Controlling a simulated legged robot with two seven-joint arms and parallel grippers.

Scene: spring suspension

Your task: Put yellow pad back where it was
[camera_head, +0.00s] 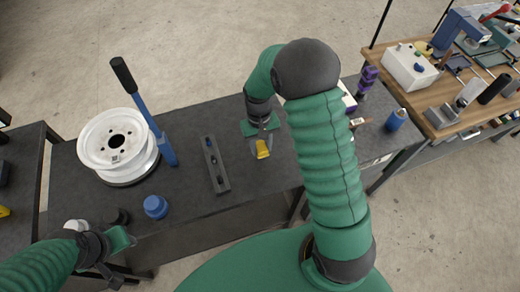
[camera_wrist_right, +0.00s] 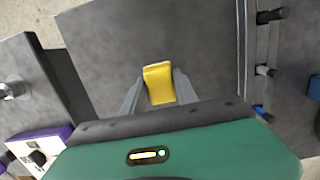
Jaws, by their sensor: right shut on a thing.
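The yellow pad (camera_head: 262,149) is held at the tip of my right gripper (camera_head: 260,146), over the dark table. In the right wrist view the yellow pad (camera_wrist_right: 159,83) sits between the two grey fingers of my right gripper (camera_wrist_right: 157,90), which are shut on it. I cannot tell how high it is above the table. A dark rail (camera_head: 214,165) with several small pegs lies to the left of the right gripper. It also shows at the right side of the right wrist view (camera_wrist_right: 261,60). My left gripper (camera_head: 113,244) is at the lower left; its finger gap is unclear.
A white wheel rim (camera_head: 117,138) and a blue lever with black handle (camera_head: 147,112) stand left on the dark table (camera_head: 270,185). A blue round piece (camera_head: 156,206) is near the front edge. A wooden bench (camera_head: 430,95) with tools stands at right.

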